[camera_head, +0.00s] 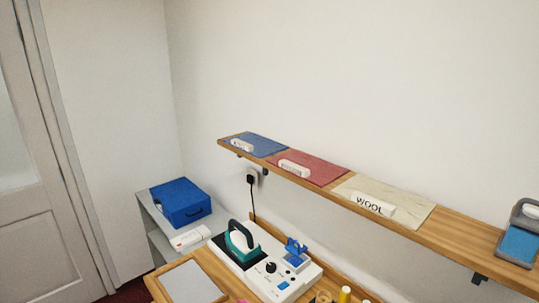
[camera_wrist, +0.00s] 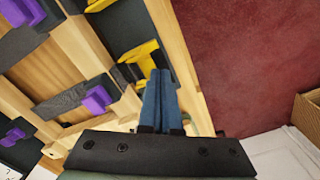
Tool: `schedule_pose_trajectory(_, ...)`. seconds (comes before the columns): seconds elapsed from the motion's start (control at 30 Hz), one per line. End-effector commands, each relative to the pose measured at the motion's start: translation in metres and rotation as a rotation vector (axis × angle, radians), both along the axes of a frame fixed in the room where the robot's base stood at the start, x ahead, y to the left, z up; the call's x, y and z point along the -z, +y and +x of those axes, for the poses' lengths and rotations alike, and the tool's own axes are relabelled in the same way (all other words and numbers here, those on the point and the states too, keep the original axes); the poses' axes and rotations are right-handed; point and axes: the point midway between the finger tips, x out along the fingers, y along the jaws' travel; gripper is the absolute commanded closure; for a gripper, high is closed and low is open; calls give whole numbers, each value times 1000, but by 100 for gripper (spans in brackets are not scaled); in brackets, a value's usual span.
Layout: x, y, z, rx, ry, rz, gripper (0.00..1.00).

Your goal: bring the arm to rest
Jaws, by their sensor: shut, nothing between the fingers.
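My gripper (camera_wrist: 161,76) shows only in the wrist view, its two blue fingers together with nothing between them. It is in front of a wooden frame (camera_wrist: 83,47) with dark panels. A yellow piece (camera_wrist: 141,58) lies just beyond the fingertips in the picture; I cannot tell whether they touch. Purple pieces (camera_wrist: 97,99) sit on the frame to the left. The arm and gripper are not in the head view.
In the head view, a wall shelf (camera_head: 456,228) holds blue, red and cream swatches. Below are a counter with a white machine (camera_head: 267,262) and a blue case (camera_head: 181,202) on a grey unit. The wrist view shows bare dark red floor (camera_wrist: 240,60) and a cardboard box (camera_wrist: 307,115).

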Motion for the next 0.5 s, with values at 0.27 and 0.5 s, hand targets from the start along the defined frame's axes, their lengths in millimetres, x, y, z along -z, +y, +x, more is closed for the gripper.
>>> schedule_pose_trajectory(0.27, -34, 0, 0, 1, -1, 0, 100)
schedule_pose_trajectory(0.5, -53, 0, 0, 0, 0, 0, 100)
